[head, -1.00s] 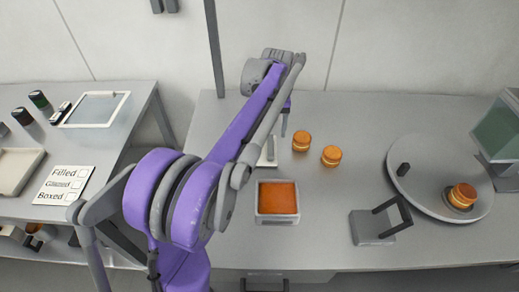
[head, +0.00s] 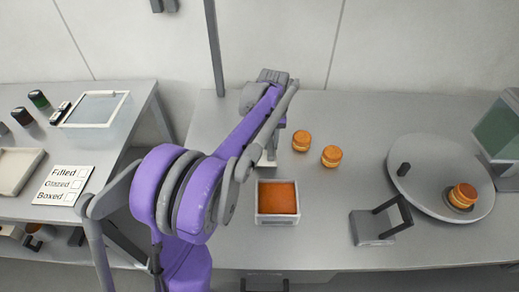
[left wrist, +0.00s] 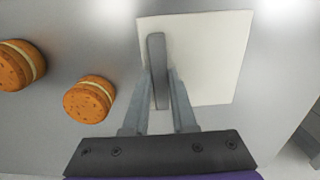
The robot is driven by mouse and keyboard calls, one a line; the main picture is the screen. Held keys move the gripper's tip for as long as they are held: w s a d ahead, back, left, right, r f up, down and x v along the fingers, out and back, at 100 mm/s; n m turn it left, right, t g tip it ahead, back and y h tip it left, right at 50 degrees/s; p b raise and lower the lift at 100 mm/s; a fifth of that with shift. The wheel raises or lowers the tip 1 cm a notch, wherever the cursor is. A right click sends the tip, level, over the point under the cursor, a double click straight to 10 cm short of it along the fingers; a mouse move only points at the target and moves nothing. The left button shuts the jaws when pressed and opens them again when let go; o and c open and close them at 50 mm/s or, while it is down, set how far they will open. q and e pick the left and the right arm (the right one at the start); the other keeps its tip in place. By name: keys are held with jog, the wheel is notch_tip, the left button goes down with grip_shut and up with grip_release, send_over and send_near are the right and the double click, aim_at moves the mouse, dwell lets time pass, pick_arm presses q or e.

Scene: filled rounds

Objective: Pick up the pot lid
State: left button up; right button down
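The pot lid (left wrist: 212,60) is a pale square plate with an upright grey bar handle (left wrist: 156,50), lying on the table. In the head view only a sliver of the lid (head: 266,164) shows behind my left arm. My left gripper (left wrist: 160,76) is over the lid, its two fingers apart with the handle between them. It looks open, with no clear grip on the handle. The square pot (head: 260,218) with orange filling stands uncovered just in front of the lid. My right gripper is not in view.
Two filled rounds (head: 301,141) (head: 331,156) stand right of the lid. A grey turntable (head: 428,170) at the right carries a dark knob and another round (head: 462,195). A grey block with a frame handle (head: 373,228) stands before it. A side table at left holds a label card (head: 63,186).

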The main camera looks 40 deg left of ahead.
pick_arm(q)
grip_shut()
jog(key=shift+r, duration=0.1)
